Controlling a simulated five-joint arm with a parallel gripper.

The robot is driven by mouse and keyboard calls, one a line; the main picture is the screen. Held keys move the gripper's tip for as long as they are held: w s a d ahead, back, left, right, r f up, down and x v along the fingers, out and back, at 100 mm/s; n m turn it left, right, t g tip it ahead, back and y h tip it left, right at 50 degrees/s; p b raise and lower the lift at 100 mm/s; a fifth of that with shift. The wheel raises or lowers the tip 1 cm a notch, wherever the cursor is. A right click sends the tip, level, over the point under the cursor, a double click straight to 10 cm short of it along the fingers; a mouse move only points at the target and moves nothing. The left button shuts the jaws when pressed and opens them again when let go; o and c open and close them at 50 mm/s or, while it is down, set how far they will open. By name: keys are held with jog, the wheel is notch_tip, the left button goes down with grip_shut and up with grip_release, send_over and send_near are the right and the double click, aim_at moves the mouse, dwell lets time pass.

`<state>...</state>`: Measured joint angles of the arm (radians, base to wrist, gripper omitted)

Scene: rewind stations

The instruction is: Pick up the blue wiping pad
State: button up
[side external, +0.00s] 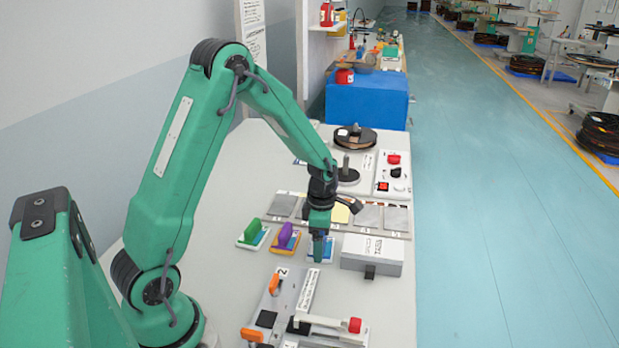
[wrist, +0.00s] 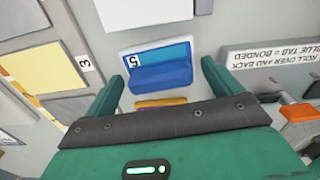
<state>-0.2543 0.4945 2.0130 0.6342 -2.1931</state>
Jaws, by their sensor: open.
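The blue wiping pad (wrist: 160,68) shows in the wrist view as a lighter blue base with a darker blue raised handle and a white label. It lies between the two spread fingers of my gripper (wrist: 163,75), with gaps on both sides. In the side external view my gripper (side external: 319,250) points down over the blue pad and hides much of it; a blue and white edge of the pad (side external: 328,256) shows beside the fingers. The gripper is open and empty. The remaining height above the pad is hard to judge.
To the left stand a purple-handled orange pad (side external: 287,238) and a green pad (side external: 252,234). A grey box (side external: 372,255) is close on the right. Behind is a row of sample plates (side external: 368,216); in front is a fixture with orange handles (side external: 290,300).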

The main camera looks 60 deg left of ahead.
jog(key=shift+c, duration=0.2)
jog(key=c, duration=0.7)
jog(key=shift+r, duration=0.1)
jog(key=shift+r, duration=0.7)
jog(key=r, duration=0.1)
jog(key=d+r, duration=0.1)
jog(key=r, duration=0.1)
jog(key=shift+s, duration=0.1)
jog(key=s+d+r, duration=0.1)
jog(key=d+r, duration=0.1)
jog(key=d, duration=0.1)
jog(key=s+d+r, duration=0.1)
jog(key=d+r, duration=0.1)
jog(key=d, duration=0.2)
jog(key=s+d+r, duration=0.1)
jog(key=d+r, duration=0.1)
jog(key=d, duration=0.1)
jog(key=shift+s+d+r, duration=0.1)
jog(key=shift+d+r, duration=0.05)
jog(key=shift+r, duration=0.05)
